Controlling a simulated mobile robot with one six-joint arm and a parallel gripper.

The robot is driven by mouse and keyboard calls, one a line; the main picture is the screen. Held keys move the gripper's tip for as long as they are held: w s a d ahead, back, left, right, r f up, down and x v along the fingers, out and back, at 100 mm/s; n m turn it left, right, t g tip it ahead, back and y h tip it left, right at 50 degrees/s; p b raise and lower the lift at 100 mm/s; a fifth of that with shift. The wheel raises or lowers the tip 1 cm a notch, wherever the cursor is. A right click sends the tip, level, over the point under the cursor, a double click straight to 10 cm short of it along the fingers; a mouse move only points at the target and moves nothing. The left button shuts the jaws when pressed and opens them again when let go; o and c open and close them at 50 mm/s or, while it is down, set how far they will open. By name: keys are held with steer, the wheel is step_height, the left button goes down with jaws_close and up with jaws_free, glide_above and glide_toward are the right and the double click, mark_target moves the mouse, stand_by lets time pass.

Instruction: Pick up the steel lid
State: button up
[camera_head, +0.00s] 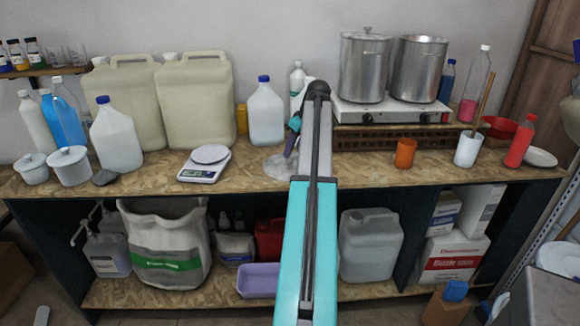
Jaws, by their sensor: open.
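A flat, round, pale grey thing (279,167) lies on the worktop just left of my arm. It looks like another steel lid, but my arm and gripper partly cover it. My gripper (289,152) hangs down over this grey thing, open, with nothing visible between its fingers. Its fingertips are small and partly blurred, so I cannot tell whether they touch the thing.
The steel pots (364,75) stand on a white hotplate (385,112). A digital scale (204,173) is left of the grey thing, and a white jug with blue cap (265,115) stands behind it. An orange cup (405,153) is to the right. The worktop front (365,172) is clear.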

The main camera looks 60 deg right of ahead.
mark_target(291, 159)
steer(key=shift+p+x, duration=0.8)
steer(key=shift+x, duration=1.75)
steer(key=shift+s, duration=0.1)
jaws_close()
steer(key=shift+d+r, duration=0.1)
steer(key=shift+r+b, duration=0.65)
steer(key=shift+r, duration=0.95)
steer(key=s+a+r+b, duration=0.1)
steer(key=s+a+b, duration=0.2)
steer(key=s+a, duration=0.7)
steer(key=s, duration=0.2)
steer(key=shift+s+r, duration=0.3)
steer(key=shift+s, duration=0.05)
steer(key=shift+w, duration=0.15)
